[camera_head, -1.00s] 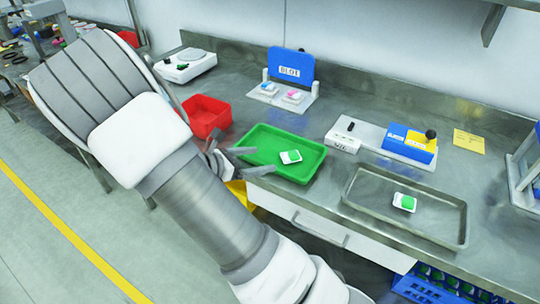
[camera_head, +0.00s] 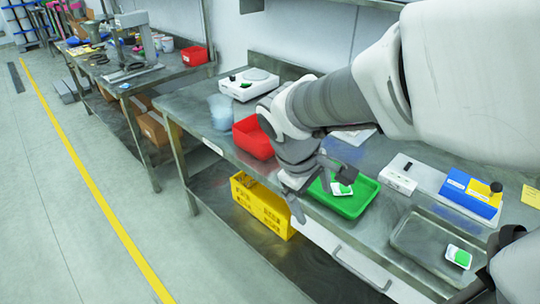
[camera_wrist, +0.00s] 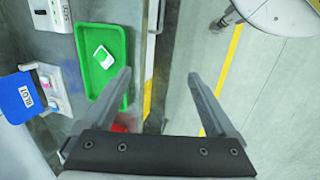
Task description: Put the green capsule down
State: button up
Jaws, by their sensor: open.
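My gripper (camera_head: 322,190) is open, and nothing shows between its fingers in the wrist view (camera_wrist: 159,74). It hangs at the front edge of the bench, by the green tray (camera_head: 372,188). A small white piece with a green part (camera_head: 341,189) lies in that tray; it also shows in the wrist view (camera_wrist: 103,56), left of the fingers and apart from them. A similar white-and-green piece (camera_head: 459,257) lies in the metal tray (camera_head: 408,228). I cannot tell which green part, if either, is the capsule.
A red bin (camera_head: 252,138) stands left of the green tray. A white scale (camera_head: 247,84) is behind it, with a small green spot on it. A blue-and-yellow block (camera_head: 472,196) stands to the right. A yellow crate (camera_head: 262,207) is below the bench. The floor at left is clear.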

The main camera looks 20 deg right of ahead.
jog(key=s+a+r+m+t+y, duration=0.3)
jog(key=s+a+r+m+t, duration=0.1)
jog(key=s+a+r+m, duration=0.1)
notch_tip(320, 180, up, 2)
jog(key=shift+s+a+r+m+y, duration=0.25)
jog(key=shift+s+m, duration=0.25)
jog(key=shift+s, duration=0.35)
